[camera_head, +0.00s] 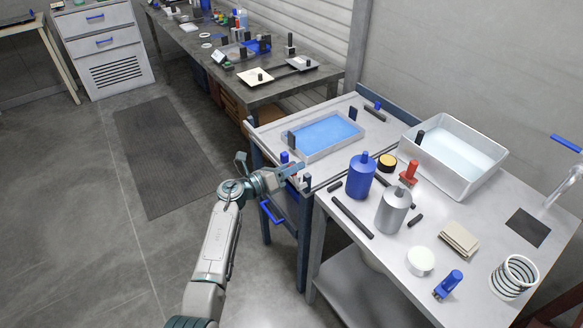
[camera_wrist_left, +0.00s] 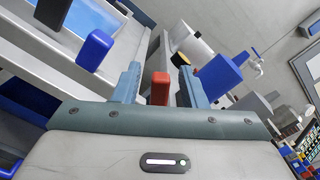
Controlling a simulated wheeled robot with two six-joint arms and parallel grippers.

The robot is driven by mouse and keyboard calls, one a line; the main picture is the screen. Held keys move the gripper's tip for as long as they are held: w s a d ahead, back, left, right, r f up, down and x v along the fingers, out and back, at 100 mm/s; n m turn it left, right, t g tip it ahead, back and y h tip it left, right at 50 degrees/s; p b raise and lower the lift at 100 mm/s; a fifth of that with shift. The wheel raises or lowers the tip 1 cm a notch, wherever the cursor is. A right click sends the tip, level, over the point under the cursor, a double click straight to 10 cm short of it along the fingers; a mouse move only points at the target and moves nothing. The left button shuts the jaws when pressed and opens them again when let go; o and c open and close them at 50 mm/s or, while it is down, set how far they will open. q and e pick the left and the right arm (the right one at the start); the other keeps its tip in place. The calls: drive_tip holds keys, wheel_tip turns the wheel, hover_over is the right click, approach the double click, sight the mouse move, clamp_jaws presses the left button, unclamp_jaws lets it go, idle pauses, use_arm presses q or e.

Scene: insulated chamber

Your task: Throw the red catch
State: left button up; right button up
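The red catch (camera_wrist_left: 159,88) shows in the left wrist view as a small upright red block between the two fingers of my left gripper (camera_wrist_left: 160,84). The fingers are apart, with a visible gap on each side of the block. In the head view my left gripper (camera_head: 296,173) is at the front left edge of the workbench, beside the tray section. It largely hides the catch there. A blue block (camera_wrist_left: 95,49) stands left of the fingers in the wrist view; it also shows in the head view (camera_head: 284,157). My right gripper is not in view.
A tray of blue liquid (camera_head: 295,151) lies just behind the gripper. The bench to the right holds a blue bottle (camera_head: 361,178), a grey bottle (camera_head: 392,212), a red-handled item (camera_head: 408,172) and a white basin (camera_head: 482,187). A blue handle (camera_head: 271,212) hangs below the edge. Floor at left is clear.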

use_arm(q)
drive_tip(key=b+v, duration=0.2)
drive_tip(key=v, duration=0.9)
drive_tip(key=shift+b, duration=0.3)
